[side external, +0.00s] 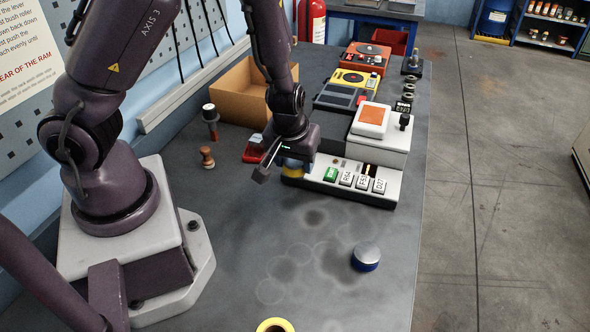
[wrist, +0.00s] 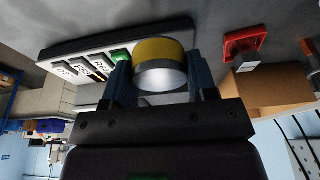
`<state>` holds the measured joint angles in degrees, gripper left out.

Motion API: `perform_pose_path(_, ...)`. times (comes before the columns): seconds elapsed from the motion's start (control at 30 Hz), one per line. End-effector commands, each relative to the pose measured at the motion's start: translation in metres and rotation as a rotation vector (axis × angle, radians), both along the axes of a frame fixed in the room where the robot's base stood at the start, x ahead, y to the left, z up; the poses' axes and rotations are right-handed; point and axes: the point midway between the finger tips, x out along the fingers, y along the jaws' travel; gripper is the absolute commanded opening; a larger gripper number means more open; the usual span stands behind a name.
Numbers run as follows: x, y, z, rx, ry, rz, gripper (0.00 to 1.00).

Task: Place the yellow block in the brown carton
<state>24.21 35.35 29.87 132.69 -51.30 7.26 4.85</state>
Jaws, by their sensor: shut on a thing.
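My gripper (side external: 293,166) is shut on the yellow block (wrist: 158,50), a short round piece with a yellow side and a silvery end face. In the wrist view, the block sits between the two blue fingers of my gripper (wrist: 162,78). The brown carton (side external: 238,98) stands open at the back left, apart from my gripper. It also shows at right in the wrist view (wrist: 268,102).
A dark-handled tool (side external: 210,118) and a brown knob (side external: 207,157) stand left. The white keyed panel (side external: 352,182) is at right. A blue silver-topped puck (side external: 366,257) sits on the clearer front bench.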

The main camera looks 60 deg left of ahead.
Motion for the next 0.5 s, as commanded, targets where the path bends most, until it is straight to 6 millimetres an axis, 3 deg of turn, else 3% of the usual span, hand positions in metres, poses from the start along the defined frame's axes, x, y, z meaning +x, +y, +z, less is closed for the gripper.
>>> perform_pose_path(0.27, 0.004, 0.002, 0.016, 0.000, -0.002, 0.027, 0.08)
perform_pose_path(0.5, 0.034, 0.032, 0.023, 0.007, -0.003, 0.293, 0.08)
